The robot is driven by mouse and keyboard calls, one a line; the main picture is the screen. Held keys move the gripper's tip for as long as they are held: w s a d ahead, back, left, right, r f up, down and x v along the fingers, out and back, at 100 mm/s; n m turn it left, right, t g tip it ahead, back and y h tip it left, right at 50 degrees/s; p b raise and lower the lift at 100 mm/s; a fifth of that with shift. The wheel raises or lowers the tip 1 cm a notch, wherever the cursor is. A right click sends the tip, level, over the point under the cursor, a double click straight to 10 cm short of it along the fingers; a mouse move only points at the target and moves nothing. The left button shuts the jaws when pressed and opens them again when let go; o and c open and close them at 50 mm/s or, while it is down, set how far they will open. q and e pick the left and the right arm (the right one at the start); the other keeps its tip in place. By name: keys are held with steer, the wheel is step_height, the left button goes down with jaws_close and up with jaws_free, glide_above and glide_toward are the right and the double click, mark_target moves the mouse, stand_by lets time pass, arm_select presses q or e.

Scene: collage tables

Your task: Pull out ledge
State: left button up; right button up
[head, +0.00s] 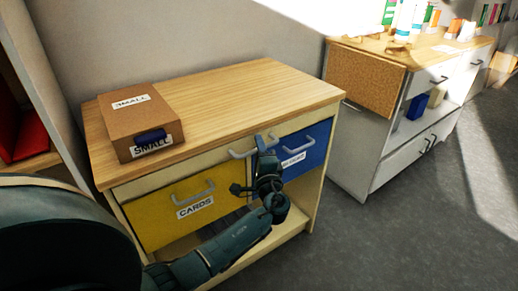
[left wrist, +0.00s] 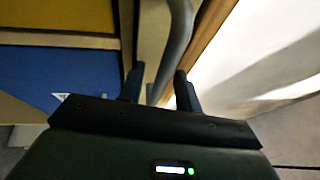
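The ledge (head: 210,162) is a pale wooden strip under the top of the wooden table, and it looks about flush with the front. Its grey bar handle (head: 240,154) sits near the middle; in the left wrist view the handle (left wrist: 181,30) runs down between my fingers. My left gripper (head: 266,141) is at the right end of this handle. In the left wrist view its fingers (left wrist: 159,85) are apart, one on each side of the bar, with gaps showing. Contact cannot be told. My right gripper is not in view.
Below the ledge are a yellow CARDS drawer (head: 160,218) and a blue drawer (head: 311,156), each with a handle. A brown box labelled SMALL (head: 120,122) is on the tabletop (head: 235,90). A white cabinet (head: 362,150) stands to the right. The grey floor (head: 400,235) in front is clear.

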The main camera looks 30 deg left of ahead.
arm_select(q)
steer(key=shift+c, duration=0.2)
jaws_close()
stand_by(0.5)
